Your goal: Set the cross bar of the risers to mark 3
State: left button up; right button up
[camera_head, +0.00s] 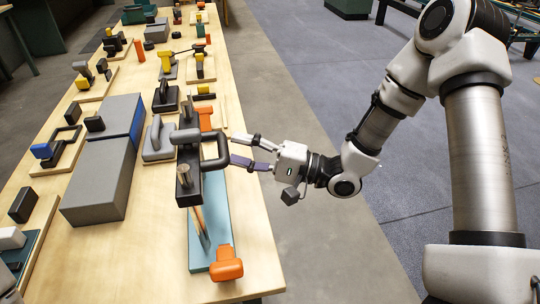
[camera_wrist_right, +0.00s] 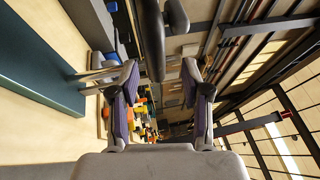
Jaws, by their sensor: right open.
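The dark cross bar (camera_head: 187,160) sits high on two upright risers. A grey-black loop handle (camera_head: 222,150) juts from the bar to the right. The risers stand on a long teal base (camera_head: 222,215). My right gripper (camera_head: 237,149) is open, its fingers pointing left at the handle. In the wrist view a dark rounded bar (camera_wrist_right: 153,40) lies between or just beyond the fingertips (camera_wrist_right: 160,78); I cannot tell which. The marks cannot be read. My left gripper is out of view.
An orange clamp-like piece (camera_head: 226,264) is at the base's near end, another orange piece (camera_head: 205,117) at its far end. A grey block with a blue band (camera_head: 100,180) and a grey-handled piece (camera_head: 157,140) stand left. Bare floor (camera_head: 300,150) lies right of the table.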

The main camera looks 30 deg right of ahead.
jog(key=v, duration=0.7)
jog(key=shift+s+d, duration=0.25)
